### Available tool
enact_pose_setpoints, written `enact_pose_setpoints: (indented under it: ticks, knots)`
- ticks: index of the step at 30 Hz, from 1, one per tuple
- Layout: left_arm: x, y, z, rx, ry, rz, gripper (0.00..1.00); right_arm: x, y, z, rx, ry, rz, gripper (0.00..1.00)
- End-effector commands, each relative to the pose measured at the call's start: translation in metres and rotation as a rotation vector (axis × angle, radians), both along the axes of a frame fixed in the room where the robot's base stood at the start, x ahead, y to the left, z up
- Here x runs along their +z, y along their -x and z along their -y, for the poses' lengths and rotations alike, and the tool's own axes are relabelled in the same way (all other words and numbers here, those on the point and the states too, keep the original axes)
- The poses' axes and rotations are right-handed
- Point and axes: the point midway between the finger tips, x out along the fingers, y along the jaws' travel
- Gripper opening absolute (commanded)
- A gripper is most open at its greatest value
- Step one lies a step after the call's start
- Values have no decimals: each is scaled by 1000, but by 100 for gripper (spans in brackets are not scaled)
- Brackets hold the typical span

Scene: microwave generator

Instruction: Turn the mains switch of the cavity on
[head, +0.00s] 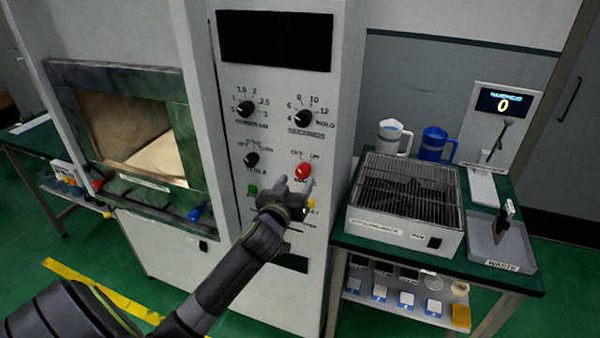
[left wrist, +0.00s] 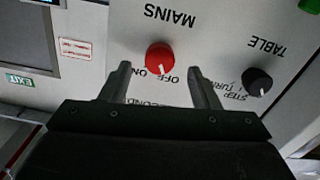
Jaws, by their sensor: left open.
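The red mains switch (head: 302,171) is a round knob on the grey front panel of the generator cabinet. In the left wrist view the red knob (left wrist: 160,57) appears upside down under the MAINS label, with OFF and ON printed beside it. Its white mark points towards the OFF/ON lettering; I cannot tell which one it meets. My left gripper (head: 294,187) is open just below and in front of the knob. In the left wrist view its fingers (left wrist: 166,82) flank the knob with a gap on each side, empty. My right gripper is out of view.
A black TABLE knob (left wrist: 257,82) sits near one finger; it shows in the head view (head: 251,159) left of the gripper. Two black dials (head: 304,117) are above. The open cavity (head: 135,135) is left. A bench with a wire-topped cooling box (head: 405,195) is right.

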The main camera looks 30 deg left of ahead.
Motion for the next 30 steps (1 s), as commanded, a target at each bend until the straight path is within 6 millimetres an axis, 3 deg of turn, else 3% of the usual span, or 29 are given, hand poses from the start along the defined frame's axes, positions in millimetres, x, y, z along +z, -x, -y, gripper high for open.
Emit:
enact_pose_setpoints:
  ticks: [3,9,20,30]
  knots:
    - [2,-16,-4,0,-1,1,56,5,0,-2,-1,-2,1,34]
    - [1,-31,-7,-1,0,0,56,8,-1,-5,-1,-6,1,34]
    - [0,-35,-8,-1,0,0,56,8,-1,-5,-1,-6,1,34]
    - [0,-35,-8,-1,0,0,13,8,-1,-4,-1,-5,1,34]
